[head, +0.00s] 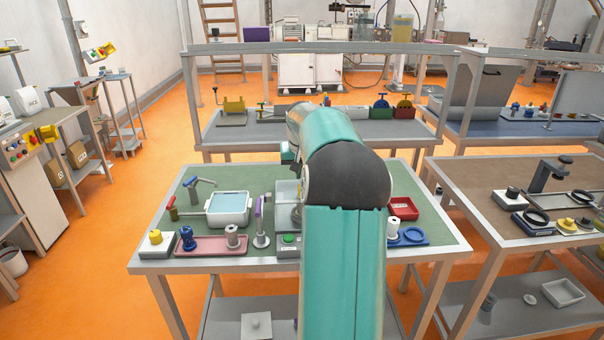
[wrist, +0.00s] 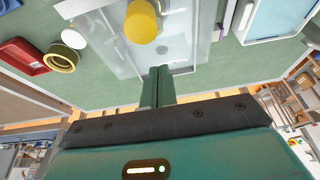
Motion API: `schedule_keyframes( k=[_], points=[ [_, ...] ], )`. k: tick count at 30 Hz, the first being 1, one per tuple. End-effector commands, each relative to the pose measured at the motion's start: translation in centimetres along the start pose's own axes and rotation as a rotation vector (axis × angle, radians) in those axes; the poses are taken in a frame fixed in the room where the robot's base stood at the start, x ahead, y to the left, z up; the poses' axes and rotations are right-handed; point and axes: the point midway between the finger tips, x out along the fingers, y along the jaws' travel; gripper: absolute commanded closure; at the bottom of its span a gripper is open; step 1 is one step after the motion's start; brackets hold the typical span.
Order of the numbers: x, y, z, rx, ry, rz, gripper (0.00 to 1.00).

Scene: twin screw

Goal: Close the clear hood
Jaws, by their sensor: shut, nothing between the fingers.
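The clear hood (wrist: 112,45) shows in the wrist view as a pale see-through panel over a light grey housing (wrist: 182,68). In the head view only a left strip of the hood (head: 286,191) shows, and my arm hides the rest. I cannot tell its exact angle. A yellow round part (wrist: 141,21) shows at the housing in the wrist view. My gripper (wrist: 158,72) is shut and empty, with its fingertips near the hood and the housing edge. I cannot tell whether they touch. In the head view the gripper is hidden behind my arm.
On the green-topped table (head: 150,249), a white tub (head: 228,209), a purple-handled lever (head: 260,222) and a green-button box (head: 289,240) stand left of my arm. A red bin (head: 403,208) and a blue tray (head: 410,237) stand right. Bare mat lies beside the red bin.

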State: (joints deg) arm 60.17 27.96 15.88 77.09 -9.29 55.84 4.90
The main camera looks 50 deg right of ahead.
Motion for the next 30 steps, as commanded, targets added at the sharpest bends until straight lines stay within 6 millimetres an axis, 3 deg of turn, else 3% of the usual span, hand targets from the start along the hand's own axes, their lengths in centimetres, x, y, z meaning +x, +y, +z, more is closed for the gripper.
schedule_keyframes(
  k=[1,15,20,30],
  points=[
    [0.2,0.0,0.0,0.001,-0.002,0.000,1.00],
    [-8.9,-0.1,0.3,0.001,0.002,0.001,1.00],
    [-9.9,-0.1,0.3,0.002,0.000,0.000,1.00],
    [-10.2,-0.7,0.3,-0.008,0.002,-0.001,1.00]
  ],
)
